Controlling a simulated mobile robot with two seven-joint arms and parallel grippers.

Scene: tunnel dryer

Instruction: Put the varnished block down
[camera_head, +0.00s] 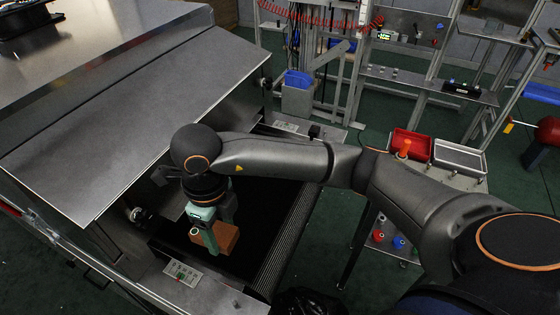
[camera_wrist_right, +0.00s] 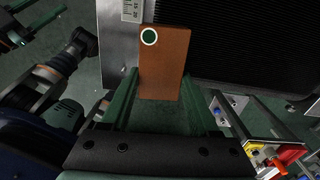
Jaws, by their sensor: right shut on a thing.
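In the right wrist view the block (camera_wrist_right: 168,70) sits between the green fingertips (camera_wrist_right: 160,97) and has a dark green dot with a white ring at one corner. There, the black ribbed belt (camera_wrist_right: 230,45) lies behind and right of the block. I cannot tell whether the block touches anything below. My left gripper is not in view.
The dryer's sloping metal hood (camera_head: 110,110) rises left of my right arm. A control panel (camera_head: 182,273) sits on the near frame. The visible belt is bare. A red bin (camera_head: 410,147) and grey tray (camera_head: 459,158) stand to the right, beyond my forearm.

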